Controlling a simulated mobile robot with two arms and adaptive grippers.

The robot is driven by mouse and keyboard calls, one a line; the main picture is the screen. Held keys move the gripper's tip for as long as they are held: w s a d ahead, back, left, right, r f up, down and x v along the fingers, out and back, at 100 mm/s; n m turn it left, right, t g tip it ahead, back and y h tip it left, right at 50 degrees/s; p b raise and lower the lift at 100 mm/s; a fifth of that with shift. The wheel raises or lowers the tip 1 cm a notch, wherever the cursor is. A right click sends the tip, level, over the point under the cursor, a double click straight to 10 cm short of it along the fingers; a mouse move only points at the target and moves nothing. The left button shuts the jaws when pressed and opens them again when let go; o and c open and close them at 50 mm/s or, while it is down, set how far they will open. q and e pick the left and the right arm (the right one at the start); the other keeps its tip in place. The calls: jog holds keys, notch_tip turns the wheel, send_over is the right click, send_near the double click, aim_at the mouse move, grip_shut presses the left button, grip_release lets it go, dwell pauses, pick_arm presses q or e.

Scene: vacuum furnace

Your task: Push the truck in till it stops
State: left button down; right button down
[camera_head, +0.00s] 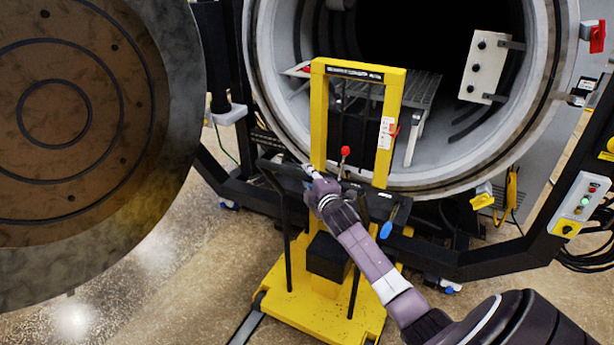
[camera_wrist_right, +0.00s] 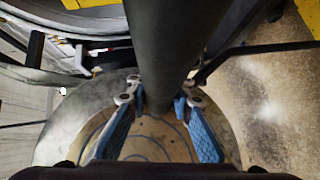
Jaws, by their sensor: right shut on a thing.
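The yellow truck (camera_head: 323,306) stands on the floor in front of the round furnace mouth (camera_head: 262,115). Its upright yellow frame (camera_head: 319,120) overlaps the lower left of the mouth in the head view. My right gripper (camera_head: 312,174) is at the truck's black handle, left of the red knob (camera_head: 346,151). In the right wrist view, the blue-padded fingers (camera_wrist_right: 158,92) close around the thick dark handle bar (camera_wrist_right: 175,40). Whether the truck touches the furnace is hidden behind its frame and my arm. My left gripper is not in view.
The open round door (camera_head: 160,120) fills the left side. A grey rack (camera_head: 424,92) shows inside the furnace behind the frame. A black rail (camera_head: 480,265) and a control box (camera_head: 580,205) stand at the right. Speckled floor (camera_head: 190,290) is clear at the lower left.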

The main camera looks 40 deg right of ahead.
jog(key=c, duration=2.1)
grip_release()
jog(key=shift+d+r, duration=0.1)
jog(key=o, duration=0.4)
jog(key=shift+s+r, duration=0.1)
jog(key=shift+s, duration=0.15)
jog(key=v, duration=1.2)
